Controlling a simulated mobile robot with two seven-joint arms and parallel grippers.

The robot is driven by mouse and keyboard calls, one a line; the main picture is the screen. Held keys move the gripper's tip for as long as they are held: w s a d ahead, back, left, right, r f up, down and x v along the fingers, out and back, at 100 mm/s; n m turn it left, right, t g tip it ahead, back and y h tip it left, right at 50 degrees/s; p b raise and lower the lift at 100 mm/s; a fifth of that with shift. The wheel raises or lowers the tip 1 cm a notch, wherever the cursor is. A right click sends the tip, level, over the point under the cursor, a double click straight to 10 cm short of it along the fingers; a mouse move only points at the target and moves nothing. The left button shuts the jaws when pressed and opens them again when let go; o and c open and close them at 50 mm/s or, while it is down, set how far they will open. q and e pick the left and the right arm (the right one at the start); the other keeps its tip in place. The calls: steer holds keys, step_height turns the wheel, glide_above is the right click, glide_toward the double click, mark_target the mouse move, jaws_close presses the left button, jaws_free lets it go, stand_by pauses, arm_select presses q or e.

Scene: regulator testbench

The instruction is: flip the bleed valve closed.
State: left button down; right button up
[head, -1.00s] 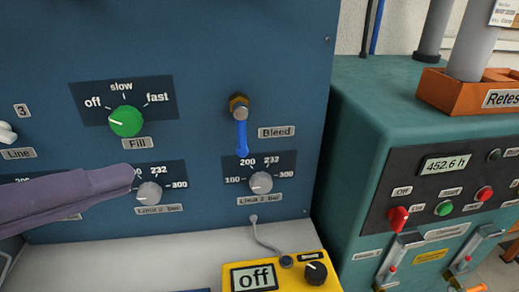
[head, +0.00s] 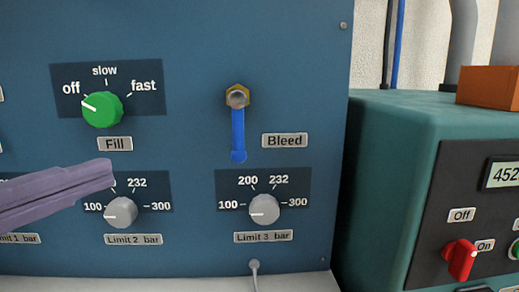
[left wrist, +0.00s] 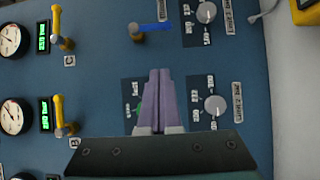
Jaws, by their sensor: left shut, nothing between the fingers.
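The bleed valve has a blue lever (head: 238,134) hanging straight down from a brass fitting (head: 237,97) on the blue panel, left of the Bleed label (head: 285,140). In the left wrist view the blue lever (left wrist: 155,27) shows above the fingers, to the right of its brass fitting. My left gripper (head: 108,172) is shut and empty, in front of the panel near the Limit 2 dial, to the left of and lower than the lever and apart from it. Its closed fingers also show in the left wrist view (left wrist: 158,75). My right gripper is not in view.
A green Fill knob (head: 102,109) points to off. The Limit 2 dial (head: 121,212) and Limit 3 dial (head: 264,209) sit below. A teal cabinet (head: 400,145) with a red switch (head: 460,260) stands at the right. The wrist view shows yellow levers (left wrist: 58,27) and gauges.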

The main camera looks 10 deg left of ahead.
arm_select(q)
steer(key=shift+w, duration=0.1)
steer(key=p, duration=0.2)
glide_toward(238, 130)
steer(key=w+f, duration=0.1)
steer(key=w, duration=0.5)
steer(key=shift+w+d+f, duration=0.2)
steer(key=shift+w, duration=0.25)
